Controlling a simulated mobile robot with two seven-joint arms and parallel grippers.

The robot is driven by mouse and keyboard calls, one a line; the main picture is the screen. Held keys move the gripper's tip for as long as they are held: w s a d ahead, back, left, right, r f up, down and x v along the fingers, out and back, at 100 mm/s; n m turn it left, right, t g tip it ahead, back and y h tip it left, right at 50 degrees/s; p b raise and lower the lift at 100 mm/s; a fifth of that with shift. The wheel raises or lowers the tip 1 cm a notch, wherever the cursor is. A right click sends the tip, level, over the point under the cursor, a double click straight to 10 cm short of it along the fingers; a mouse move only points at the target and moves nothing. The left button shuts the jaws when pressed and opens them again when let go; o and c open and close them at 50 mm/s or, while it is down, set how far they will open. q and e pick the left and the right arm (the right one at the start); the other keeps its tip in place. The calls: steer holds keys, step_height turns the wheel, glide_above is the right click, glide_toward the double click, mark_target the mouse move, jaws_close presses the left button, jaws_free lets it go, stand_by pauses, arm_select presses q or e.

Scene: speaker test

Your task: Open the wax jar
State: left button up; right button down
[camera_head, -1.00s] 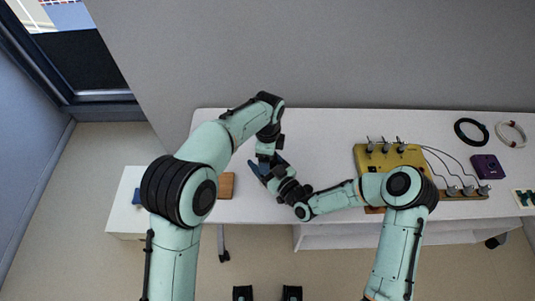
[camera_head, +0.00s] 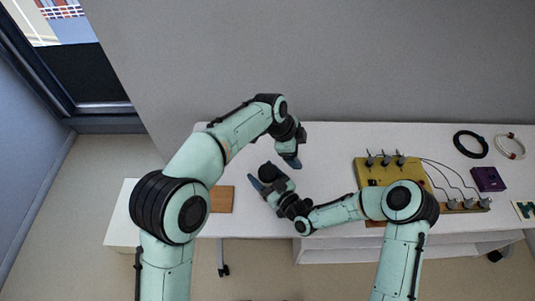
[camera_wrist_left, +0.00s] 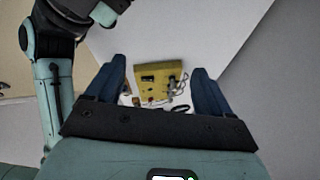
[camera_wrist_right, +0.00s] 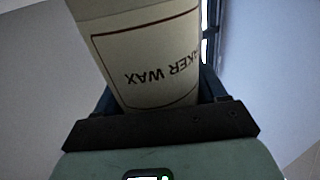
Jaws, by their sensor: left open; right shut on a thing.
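The wax jar (camera_wrist_right: 150,55) is a cream cylinder with a label ending in "AKER WAX". It fills the right wrist view between the fingers of my right gripper (camera_head: 262,186), which is shut on it. In the head view a dark round top (camera_head: 267,172) shows at these fingers; I cannot tell whether it is a lid or an open mouth. My left gripper (camera_head: 291,163) is open and empty, above the table, up and to the right of the jar. In the left wrist view its fingers (camera_wrist_left: 158,85) stand wide apart.
The white table (camera_head: 330,150) has free room in the middle. A yellow box (camera_head: 378,172) with knobs and cables, a purple box (camera_head: 488,179) and two cable coils (camera_head: 470,144) lie to the right. A brown board (camera_head: 221,199) lies at the left.

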arm_select(q)
steer(key=w+d+r+n+t+h, duration=0.5)
steer(key=w+d+r+t+h, duration=0.15)
steer(key=w+d+r, duration=0.35)
steer(key=w+a+r+n+t+y, duration=0.4)
steer(key=w+a+n+t+y, duration=0.2)
steer(key=a+n, duration=0.45)
steer(key=n+g+y, duration=0.5)
steer(key=g, duration=0.9)
glide_above(268, 171)
steer(key=f, duration=1.2)
steer(key=shift+w+f, duration=0.15)
steer(key=shift+w, duration=0.05)
steer(key=shift+s+f, duration=0.2)
steer(key=shift+s, duration=0.05)
step_height(268, 171, down, 8)
steer(key=shift+r, duration=0.25)
